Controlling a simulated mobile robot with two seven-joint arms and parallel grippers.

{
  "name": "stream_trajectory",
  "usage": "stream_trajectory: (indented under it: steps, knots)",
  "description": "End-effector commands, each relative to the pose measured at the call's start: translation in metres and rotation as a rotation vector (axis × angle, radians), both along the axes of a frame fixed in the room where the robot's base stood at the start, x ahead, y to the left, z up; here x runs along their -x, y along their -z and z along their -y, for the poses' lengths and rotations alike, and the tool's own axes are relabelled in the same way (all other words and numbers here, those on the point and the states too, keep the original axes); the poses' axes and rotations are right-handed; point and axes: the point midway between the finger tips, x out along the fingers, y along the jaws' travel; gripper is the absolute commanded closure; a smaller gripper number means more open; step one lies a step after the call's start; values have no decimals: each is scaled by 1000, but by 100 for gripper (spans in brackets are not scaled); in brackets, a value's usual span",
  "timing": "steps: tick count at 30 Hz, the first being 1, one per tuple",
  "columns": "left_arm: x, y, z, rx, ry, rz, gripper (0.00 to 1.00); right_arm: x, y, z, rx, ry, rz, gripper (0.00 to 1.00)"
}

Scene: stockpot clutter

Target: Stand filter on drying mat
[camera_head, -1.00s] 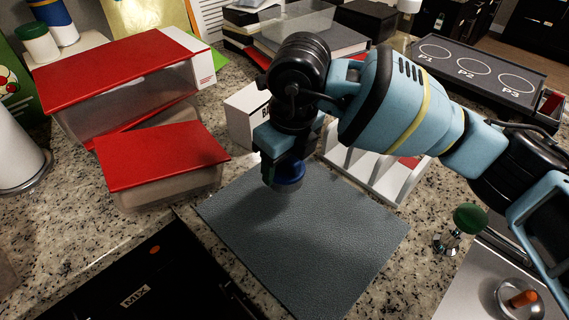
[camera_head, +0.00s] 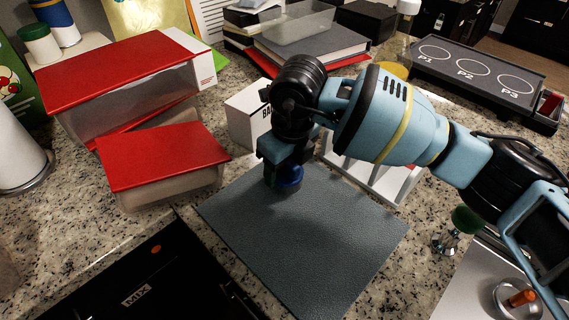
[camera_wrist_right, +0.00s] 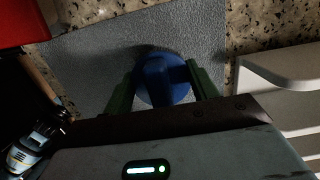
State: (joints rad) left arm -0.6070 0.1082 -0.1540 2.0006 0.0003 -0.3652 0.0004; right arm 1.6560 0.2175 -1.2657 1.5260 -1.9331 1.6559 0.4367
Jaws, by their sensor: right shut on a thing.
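The filter (camera_head: 289,178) shows as a small blue round piece under my right gripper (camera_head: 284,172), at the back part of the grey drying mat (camera_head: 310,245). In the right wrist view the blue filter (camera_wrist_right: 162,80) sits between the two green fingers of my right gripper (camera_wrist_right: 163,88), which is shut on it. The grey mat (camera_wrist_right: 100,62) lies beneath. The filter looks upright and low over the mat; I cannot tell whether its base touches. The gripper partly hides it. My left gripper is not in view.
Red-lidded containers (camera_head: 165,157) stand left of the mat. A white box (camera_head: 247,115) stands behind it, and a white rack (camera_head: 375,178) stands close behind to the right. A green-topped item (camera_head: 468,220) stands at right. The front of the mat is bare.

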Motion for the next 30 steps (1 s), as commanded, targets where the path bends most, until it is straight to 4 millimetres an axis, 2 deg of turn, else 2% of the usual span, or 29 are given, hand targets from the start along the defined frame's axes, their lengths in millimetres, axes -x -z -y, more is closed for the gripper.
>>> stream_trajectory:
  steps: [5,6,10,18,22,26,30]
  knots:
    - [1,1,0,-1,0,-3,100,0,4,0,1,0,-1,65]
    - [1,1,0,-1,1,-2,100,0,3,0,1,0,-1,37]
    - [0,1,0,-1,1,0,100,0,3,0,1,1,-1,20]
    - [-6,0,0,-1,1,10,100,0,2,0,0,1,0,20]
    - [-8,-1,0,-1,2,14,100,0,-5,0,-1,0,2,20]
    - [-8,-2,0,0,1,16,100,2,-24,2,-1,1,3,20]
    - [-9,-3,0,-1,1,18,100,5,-52,5,-1,-1,4,20]
